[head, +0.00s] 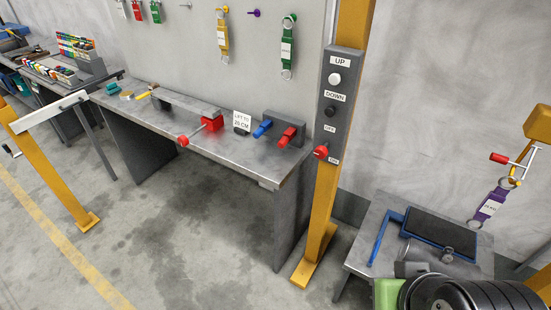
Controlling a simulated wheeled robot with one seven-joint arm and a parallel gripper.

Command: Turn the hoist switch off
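The hoist switch is the red-knobbed lever (320,152) low on a dark grey control box (338,105), which is fixed to a yellow post (322,205). The box has UP and DOWN labels beside a white button (334,79) and a black button (331,110). Below them is an OFF label (330,128), and lower still an ON label (334,160). The red knob sits to the left, close to the ON label and below OFF. My gripper is not in view, and nothing is seen touching the switch.
A metal workbench (215,143) with red and blue clamps stands left of the post. A low table (375,217) with a black tray (440,232) stands right. Dark ribbed round shapes fill the bottom right. The floor front left is clear.

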